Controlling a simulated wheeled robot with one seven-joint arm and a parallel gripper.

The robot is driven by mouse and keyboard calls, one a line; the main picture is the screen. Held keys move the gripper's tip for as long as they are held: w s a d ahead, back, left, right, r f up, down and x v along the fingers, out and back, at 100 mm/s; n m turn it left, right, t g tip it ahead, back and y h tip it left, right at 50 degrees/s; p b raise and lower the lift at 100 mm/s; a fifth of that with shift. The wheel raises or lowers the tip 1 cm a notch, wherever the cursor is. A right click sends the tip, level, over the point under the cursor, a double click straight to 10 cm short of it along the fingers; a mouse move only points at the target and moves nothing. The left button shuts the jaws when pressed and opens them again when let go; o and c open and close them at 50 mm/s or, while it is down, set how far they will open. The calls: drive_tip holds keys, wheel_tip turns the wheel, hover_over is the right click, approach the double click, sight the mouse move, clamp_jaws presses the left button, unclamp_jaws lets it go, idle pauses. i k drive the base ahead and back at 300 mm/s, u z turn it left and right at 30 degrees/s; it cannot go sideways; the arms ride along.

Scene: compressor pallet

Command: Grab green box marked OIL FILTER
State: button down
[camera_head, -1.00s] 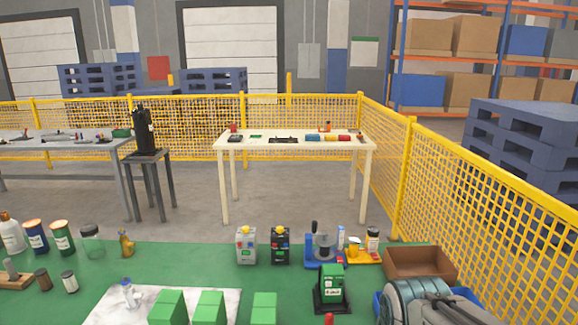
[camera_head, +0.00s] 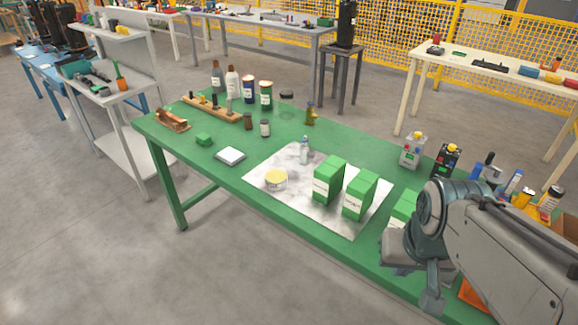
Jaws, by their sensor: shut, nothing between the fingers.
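Three green boxes with white labels stand in a row at the right part of the green table: a left one (camera_head: 328,180), a middle one (camera_head: 360,196) and a right one (camera_head: 404,208). The label print is too small to read, so I cannot tell which is marked OIL FILTER. The left and middle boxes stand on a white marbled sheet (camera_head: 290,207). My arm partly hides the right box. My gripper (camera_head: 432,301) appears at the lower right, below my arm's joint, shut and empty, to the right of and apart from the left and middle boxes.
A yellow-lidded tin (camera_head: 276,180) and a small clear bottle (camera_head: 304,151) stand near the boxes. Several bottles and cans (camera_head: 249,89) stand at the far left of the green table (camera_head: 215,185). The floor in front is clear.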

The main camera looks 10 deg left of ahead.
sight(328, 177)
drive_tip(key=u, duration=1.6)
drive_tip(key=i, duration=2.05)
drive_tip(key=z, duration=3.25)
